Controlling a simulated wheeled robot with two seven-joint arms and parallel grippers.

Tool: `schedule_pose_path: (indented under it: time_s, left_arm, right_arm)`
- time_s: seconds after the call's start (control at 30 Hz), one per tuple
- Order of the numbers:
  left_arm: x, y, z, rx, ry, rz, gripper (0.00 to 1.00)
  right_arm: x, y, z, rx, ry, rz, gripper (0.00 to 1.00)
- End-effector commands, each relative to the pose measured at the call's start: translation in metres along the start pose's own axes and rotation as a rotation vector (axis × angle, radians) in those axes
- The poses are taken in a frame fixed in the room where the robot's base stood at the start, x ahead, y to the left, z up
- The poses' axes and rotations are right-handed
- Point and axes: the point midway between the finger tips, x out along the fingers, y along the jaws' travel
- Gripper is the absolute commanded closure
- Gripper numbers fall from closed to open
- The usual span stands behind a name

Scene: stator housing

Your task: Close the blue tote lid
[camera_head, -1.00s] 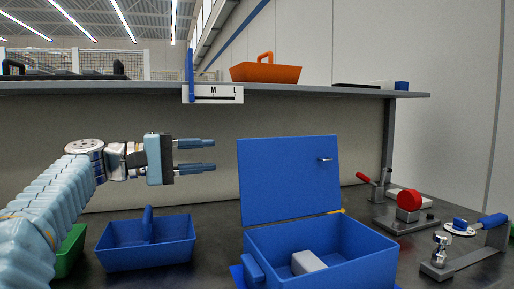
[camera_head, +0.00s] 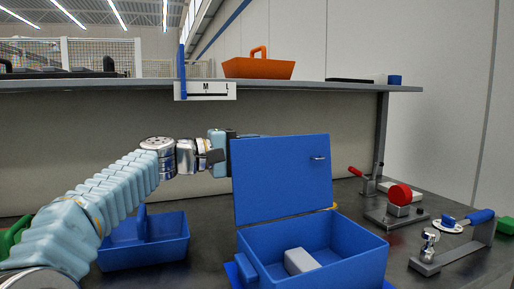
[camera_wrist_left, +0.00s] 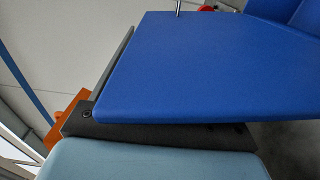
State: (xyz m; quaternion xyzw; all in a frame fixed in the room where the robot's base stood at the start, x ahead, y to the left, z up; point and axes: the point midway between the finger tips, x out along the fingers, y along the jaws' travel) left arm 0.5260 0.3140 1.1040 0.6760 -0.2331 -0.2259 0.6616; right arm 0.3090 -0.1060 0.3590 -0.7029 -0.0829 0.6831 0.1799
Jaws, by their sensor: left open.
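The blue tote (camera_head: 315,250) sits on the dark bench with a light grey block (camera_head: 299,261) inside. Its blue lid (camera_head: 280,180) stands upright, open, with a small metal handle (camera_head: 318,158) near its upper right corner. My left gripper (camera_head: 228,148) reaches in from the left behind the lid's upper left edge. The lid hides most of its fingers, and I cannot tell whether they touch it. In the left wrist view the lid (camera_wrist_left: 215,70) fills much of the picture beyond my gripper's body (camera_wrist_left: 155,160). My right gripper is not in view.
A blue carrying tray (camera_head: 150,245) stands left of the tote below my arm, with a green bin (camera_head: 12,236) farther left. Toggle clamps (camera_head: 400,200) stand on the right. A shelf (camera_head: 300,86) with an orange tray (camera_head: 258,68) runs above the bench.

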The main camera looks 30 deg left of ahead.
Motion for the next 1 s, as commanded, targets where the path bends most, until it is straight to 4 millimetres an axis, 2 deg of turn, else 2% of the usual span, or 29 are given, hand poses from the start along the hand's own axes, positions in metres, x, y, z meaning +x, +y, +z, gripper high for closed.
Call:
schedule_pose_path:
  time_s: [0.17, 0.43, 1.0]
  left_arm:
    - [0.0, -0.0002, 0.0001, 0.0, 0.0, 0.0, 0.6]
    - [-0.0002, -0.0008, 0.0, -0.001, -0.001, -0.001, 1.0]
    - [-0.001, -0.0027, 0.0055, -0.001, -0.005, -0.005, 1.0]
  right_arm:
    - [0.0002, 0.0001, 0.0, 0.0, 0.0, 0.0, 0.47]
    - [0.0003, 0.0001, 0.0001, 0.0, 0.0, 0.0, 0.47]
    - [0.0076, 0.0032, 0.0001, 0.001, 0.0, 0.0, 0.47]
